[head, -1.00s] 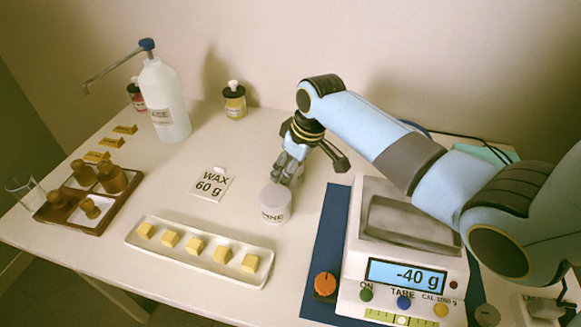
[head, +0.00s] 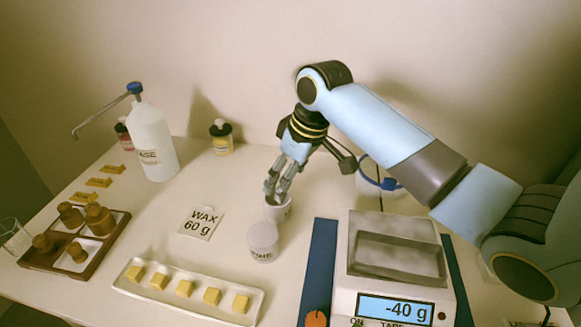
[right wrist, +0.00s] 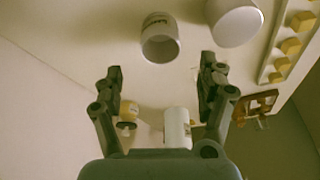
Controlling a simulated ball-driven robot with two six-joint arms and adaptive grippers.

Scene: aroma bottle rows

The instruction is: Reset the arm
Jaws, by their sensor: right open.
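My right gripper (head: 275,190) is open and empty in the head view. It points down over a small white cup (head: 280,210), overlapping its rim; contact cannot be told. In the right wrist view the open fingers (right wrist: 160,78) stand apart, with the cup (right wrist: 160,40) beyond them. A white labelled jar (head: 263,240) stands in front of the cup, and it also shows in the right wrist view (right wrist: 235,22). My right arm reaches in from the right. My left gripper is not in view.
A scale (head: 395,285) reading -40 g stands at right on a blue mat (head: 318,265). A tray of wax cubes (head: 195,292), a wooden tray (head: 110,245), a WAX 60 g card (head: 201,223) and a pump bottle (head: 152,145) occupy the left. A blue-rimmed container (head: 370,178) stands behind my arm.

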